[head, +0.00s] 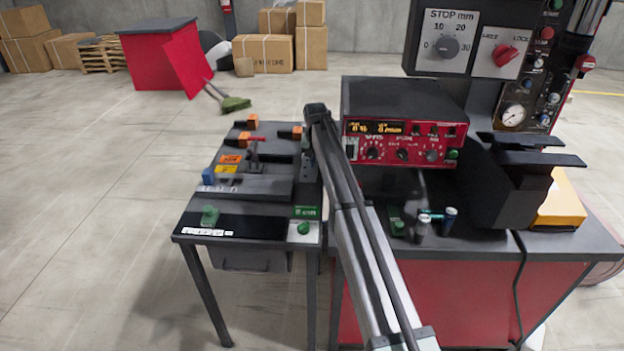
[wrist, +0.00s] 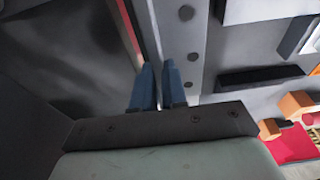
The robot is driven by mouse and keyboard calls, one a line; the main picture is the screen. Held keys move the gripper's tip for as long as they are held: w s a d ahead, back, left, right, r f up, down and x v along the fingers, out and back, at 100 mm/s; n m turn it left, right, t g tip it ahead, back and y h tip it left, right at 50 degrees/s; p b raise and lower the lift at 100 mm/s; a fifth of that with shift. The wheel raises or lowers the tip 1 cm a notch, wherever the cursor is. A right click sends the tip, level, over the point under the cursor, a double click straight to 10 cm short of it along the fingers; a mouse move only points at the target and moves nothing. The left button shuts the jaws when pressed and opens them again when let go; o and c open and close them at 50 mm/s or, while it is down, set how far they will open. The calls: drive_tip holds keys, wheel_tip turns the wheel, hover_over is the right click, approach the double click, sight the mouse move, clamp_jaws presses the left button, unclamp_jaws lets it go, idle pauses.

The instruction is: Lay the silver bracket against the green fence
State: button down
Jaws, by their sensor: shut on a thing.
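My gripper shows in the wrist view (wrist: 160,70) as two blue fingers, close together. They are shut on a grey metal strip with several round holes, which I take for the silver bracket (wrist: 189,50). In the head view the end of my arm is over the right side of the small dark table, and the bracket (head: 307,163) hangs below it, partly hidden. I cannot make out a green fence for certain. A green block (head: 210,215) stands at the table's front left, and a green label (head: 306,212) with a green button is at its front right.
A red-fronted control box (head: 405,142) stands just right of my gripper. The dark table (head: 262,222) holds a raised plate with orange, yellow and blue parts. Small cylinders (head: 449,215) and a green block (head: 397,222) stand on the bench at right. Floor left of the table is clear.

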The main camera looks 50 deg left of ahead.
drive_tip(key=shift+r, duration=0.15)
drive_tip(key=shift+s, duration=0.1)
drive_tip(key=s+m, duration=0.2)
drive_tip(key=s, duration=0.3)
drive_tip(key=s+r+m+h, duration=0.1)
drive_tip(key=s+m, duration=0.2)
drive_tip(key=s, duration=0.3)
drive_tip(key=s+m, duration=0.3)
drive_tip(key=s, duration=0.2)
drive_tip(key=shift+s+d+r+t, duration=0.2)
drive_tip(key=shift+s+r+t, duration=0.1)
drive_tip(key=shift+t, duration=0.1)
drive_tip(key=s+d+r+m+h, duration=0.2)
drive_tip(key=s+m, duration=0.8)
drive_tip(key=s, duration=0.6)
drive_tip(key=shift+s+d+g, duration=0.25)
drive_tip(key=shift+d+g, duration=0.15)
drive_tip(key=shift+d, duration=0.3)
drive_tip(key=shift+f, duration=0.15)
drive_tip(key=shift+f, duration=3.35)
drive_tip(key=shift+f, duration=0.5)
drive_tip(key=c, duration=1.1)
unclamp_jaws()
